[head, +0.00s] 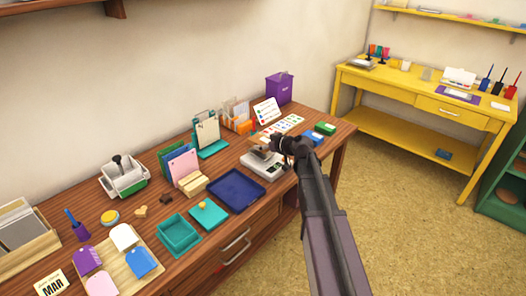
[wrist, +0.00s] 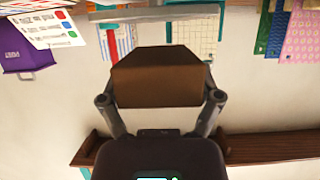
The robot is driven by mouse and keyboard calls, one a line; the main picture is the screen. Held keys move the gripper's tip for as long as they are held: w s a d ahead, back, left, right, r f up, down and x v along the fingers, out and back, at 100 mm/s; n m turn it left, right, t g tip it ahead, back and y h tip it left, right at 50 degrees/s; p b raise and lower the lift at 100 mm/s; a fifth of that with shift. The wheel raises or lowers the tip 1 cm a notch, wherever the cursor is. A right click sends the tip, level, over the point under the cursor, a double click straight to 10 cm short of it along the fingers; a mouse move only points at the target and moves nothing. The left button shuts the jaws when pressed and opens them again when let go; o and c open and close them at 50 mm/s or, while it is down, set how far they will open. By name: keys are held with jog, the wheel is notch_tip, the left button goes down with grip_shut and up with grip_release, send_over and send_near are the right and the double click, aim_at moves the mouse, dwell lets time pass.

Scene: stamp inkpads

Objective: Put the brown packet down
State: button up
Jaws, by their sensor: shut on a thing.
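The brown packet (wrist: 158,85) fills the middle of the wrist view, with one finger on each side of it. My gripper (wrist: 160,98) is shut on it. In the head view my gripper (head: 275,146) is above the white scale (head: 266,171) on the brown desk, and the packet (head: 261,152) shows as a small brown shape over the scale's plate. I cannot tell whether the packet touches the plate.
A dark blue tray (head: 236,190) lies left of the scale, on the brown desk (head: 190,212). Green and blue inkpads (head: 320,131) sit to the right. A card sheet (head: 281,126) and a teal clipboard stand (head: 209,137) are behind. A purple bin (head: 279,88) stands at the back.

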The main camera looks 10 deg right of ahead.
jog(key=shift+f+b, duration=0.85)
jog(key=shift+f, duration=0.3)
jog(key=shift+f, duration=0.1)
jog(key=o, duration=1.1)
jog(key=shift+c, duration=0.2)
jog(key=shift+r, duration=0.2)
jog(key=p+v, duration=0.4)
jog(key=v, duration=0.8)
jog(key=shift+p, duration=0.3)
